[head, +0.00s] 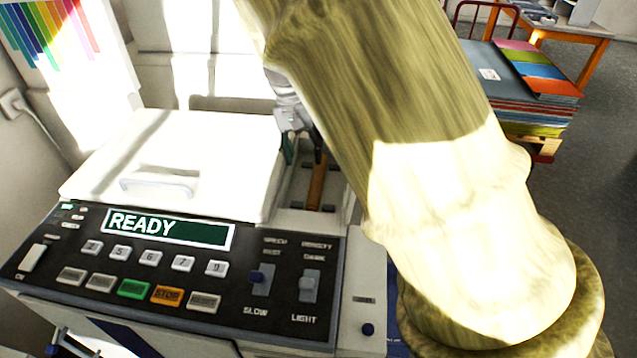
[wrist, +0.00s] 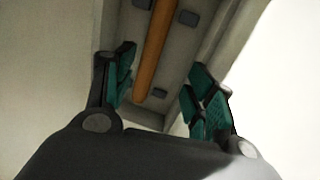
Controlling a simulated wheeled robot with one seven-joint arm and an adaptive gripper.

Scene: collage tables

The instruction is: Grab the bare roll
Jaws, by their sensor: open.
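The bare roll is a thin orange-brown tube (head: 316,187) lying in a narrow slot to the right of the machine's white lid. It also shows in the wrist view (wrist: 156,45), running lengthwise along the slot floor. My gripper (head: 303,152) is above the slot at the roll's far part, partly hidden by my arm. In the wrist view, my gripper (wrist: 163,88) has its green-padded fingers apart, one to each side of the roll's line. Nothing is between the pads, and the roll appears beyond them. I cannot tell the exact height gap.
The slot has pale walls close on both sides, with small dark blocks (wrist: 159,93) beside the roll. The machine's white lid (head: 175,160) is shut. Its control panel (head: 170,262) reads READY. Stacked coloured sheets (head: 525,80) sit on a pallet at the right.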

